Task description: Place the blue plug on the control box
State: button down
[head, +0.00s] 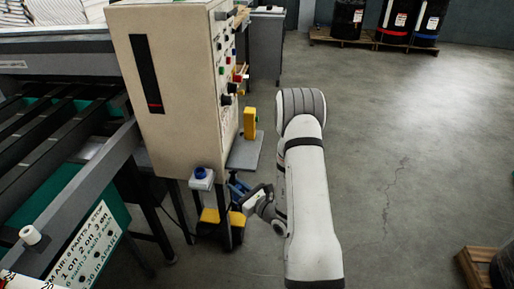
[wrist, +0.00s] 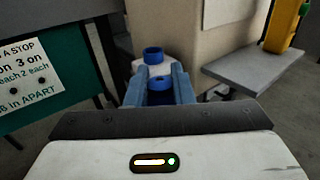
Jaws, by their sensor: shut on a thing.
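The control box (head: 185,110) is a tall beige cabinet on legs, with knobs and buttons on its right face. Its lower part shows in the wrist view (wrist: 200,32). In the wrist view my gripper (wrist: 160,78) has its blue fingers closed on a blue plug (wrist: 160,84), mostly hidden between them. In the head view my gripper (head: 238,188) is low beside the box's front right leg, and the held plug cannot be made out. Another blue round piece (head: 201,172) sits on a small white block at the box's lower edge, and shows just beyond the fingers in the wrist view (wrist: 153,55).
A grey shelf (head: 243,153) with a yellow item (head: 250,122) juts from the box's right side. A yellow and black object (head: 212,222) is below. A conveyor frame (head: 75,185) fills the left. Open floor (head: 400,140) lies right.

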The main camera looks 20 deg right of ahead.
aim_at(246, 147)
jog(key=z, duration=0.65)
jog(key=k, duration=0.5)
jog(key=u, duration=0.25)
jog(key=i, duration=1.5)
jog(key=u, duration=0.05)
